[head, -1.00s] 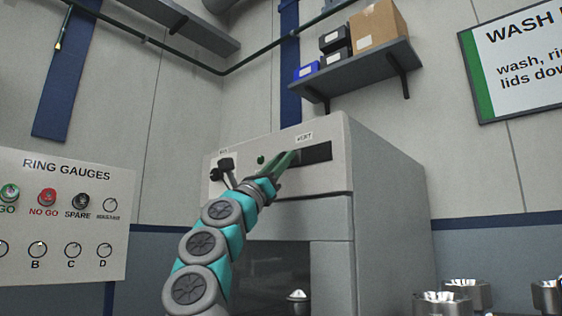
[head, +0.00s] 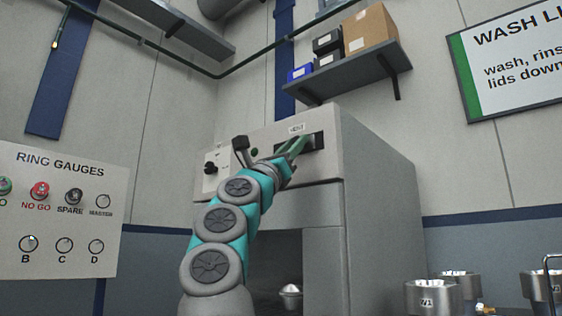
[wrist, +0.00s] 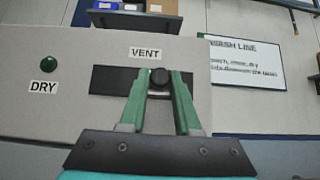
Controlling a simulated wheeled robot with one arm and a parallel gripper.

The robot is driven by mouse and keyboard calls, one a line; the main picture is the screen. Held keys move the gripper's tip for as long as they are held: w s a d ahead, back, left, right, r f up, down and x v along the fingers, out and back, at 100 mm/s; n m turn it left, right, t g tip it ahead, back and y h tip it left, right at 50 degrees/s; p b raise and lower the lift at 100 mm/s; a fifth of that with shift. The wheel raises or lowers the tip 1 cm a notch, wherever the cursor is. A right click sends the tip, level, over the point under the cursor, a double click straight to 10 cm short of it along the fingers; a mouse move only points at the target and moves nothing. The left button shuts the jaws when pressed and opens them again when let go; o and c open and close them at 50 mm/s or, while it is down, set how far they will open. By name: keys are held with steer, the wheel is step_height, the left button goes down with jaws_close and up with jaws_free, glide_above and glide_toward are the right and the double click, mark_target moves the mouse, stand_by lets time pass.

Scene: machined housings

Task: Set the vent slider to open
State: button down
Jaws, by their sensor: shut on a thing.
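The knob sits right of the slot's middle, below the VENT label (wrist: 145,53). My gripper (wrist: 160,80) has its green fingers shut on the knob, one on each side. In the head view my gripper (head: 302,146) reaches the slot (head: 318,141) on the upper front of the grey machine (head: 375,200). The knob is hidden there by the fingers. No open or closed marking is readable at the slot.
A black lever (head: 240,152) and a dark knob (head: 210,168) are left on the panel. A shelf with boxes (head: 355,75) hangs above. Metal housings (head: 434,298) stand lower right.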

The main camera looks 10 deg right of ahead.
steer(key=shift+s+d, duration=0.5)
steer(key=shift+s, duration=0.1)
steer(key=c, duration=0.6)
jaws_free()
steer(key=shift+b+v, duration=3.4)
steer(key=shift+v, duration=0.55)
